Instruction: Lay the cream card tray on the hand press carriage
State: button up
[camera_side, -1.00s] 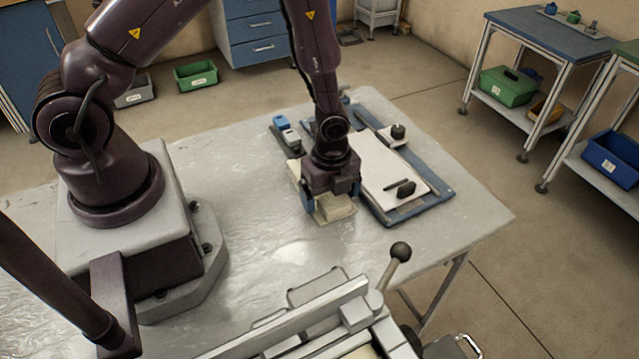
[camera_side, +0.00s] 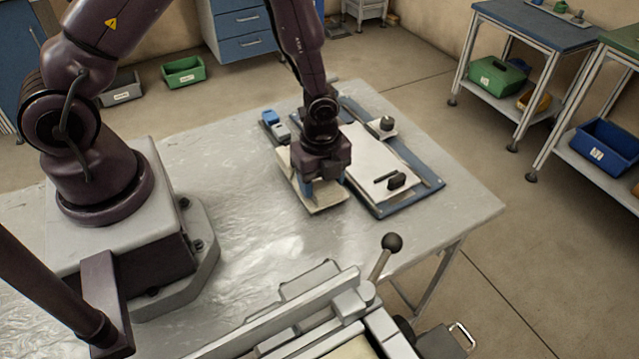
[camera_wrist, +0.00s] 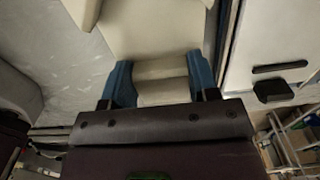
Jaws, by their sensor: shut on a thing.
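The cream card tray (camera_side: 328,203) is a pale flat piece at the middle of the table in the side view, beside the blue-edged board. My gripper (camera_side: 321,189) points down over it and is shut on it. In the wrist view the blue fingers of my gripper (camera_wrist: 160,88) stand either side of a cream raised part of the tray (camera_wrist: 148,32). I cannot tell whether the tray clears the tabletop. The hand press (camera_side: 350,303) is at the bottom of the side view, partly cut off by the frame; a cream surface (camera_side: 355,348) shows on it.
A blue-edged board (camera_side: 431,187) with a white sheet (camera_side: 375,155) and small dark items lies right of the tray. A blue-and-grey item (camera_side: 275,125) sits behind it. The press lever with a black knob (camera_side: 392,243) stands up. Bare table (camera_side: 235,190) lies left of the tray.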

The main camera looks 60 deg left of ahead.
notch_tip(320, 180, up, 13)
jog(key=a, duration=0.2)
send_over(373, 163)
jog(key=f, duration=0.8)
jog(key=shift+s+f, duration=0.3)
jog(key=shift+s, duration=0.05)
jog(key=shift+w+f, duration=0.3)
jog(key=shift+f, duration=0.75)
jog(key=shift+w+f, duration=0.1)
jog(key=shift+f, duration=0.8)
jog(key=shift+f, duration=0.15)
jog(key=o, duration=1)
